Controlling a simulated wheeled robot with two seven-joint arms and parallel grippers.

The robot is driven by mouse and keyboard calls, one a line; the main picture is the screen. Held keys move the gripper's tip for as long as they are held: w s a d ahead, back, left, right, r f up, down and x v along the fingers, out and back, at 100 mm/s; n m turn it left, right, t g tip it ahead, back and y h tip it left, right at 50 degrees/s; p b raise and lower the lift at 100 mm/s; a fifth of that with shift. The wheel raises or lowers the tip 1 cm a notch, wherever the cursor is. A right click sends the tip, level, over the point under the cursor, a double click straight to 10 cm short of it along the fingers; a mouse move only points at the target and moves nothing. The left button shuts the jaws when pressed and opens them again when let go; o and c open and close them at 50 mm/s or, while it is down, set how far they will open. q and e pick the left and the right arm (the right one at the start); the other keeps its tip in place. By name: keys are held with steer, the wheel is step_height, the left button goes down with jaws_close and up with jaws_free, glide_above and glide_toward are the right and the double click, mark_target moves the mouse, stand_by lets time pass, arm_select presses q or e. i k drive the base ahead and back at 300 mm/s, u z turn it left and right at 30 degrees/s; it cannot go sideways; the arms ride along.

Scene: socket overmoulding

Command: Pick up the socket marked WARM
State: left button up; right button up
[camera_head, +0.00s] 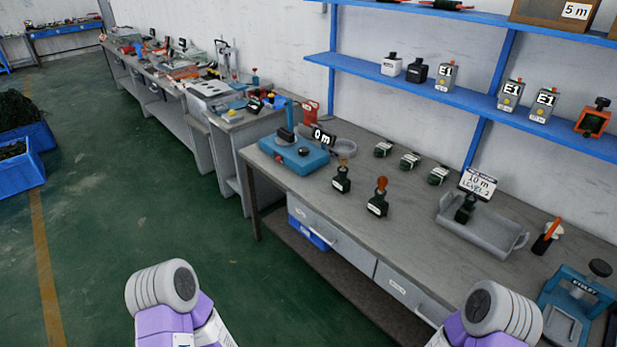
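Two dark sockets with white labels stand upright near the middle of the bench: one with a tan top (341,183) and one with an orange-brown top (378,204). Three small dark pieces with pale bands lie behind them: a left one (383,148), a middle one (410,160) and a right one (438,175). Another dark piece (465,209) stands in a grey tray (489,238). The labels are too small to read, so I cannot tell which is marked WARM. My two arms show at the bottom edge, but neither gripper is in view.
A blue device (293,157) with a "0 m" sign (321,136) stands at the bench's left end. A blue press (572,300) stands at the right front. Blue shelves (420,76) hang above. Green floor (230,260) is clear before the grey bench (345,222).

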mark_target(342, 184)
steer(key=u, duration=0.7)
steer(key=i, duration=1.05)
steer(key=u, duration=0.3)
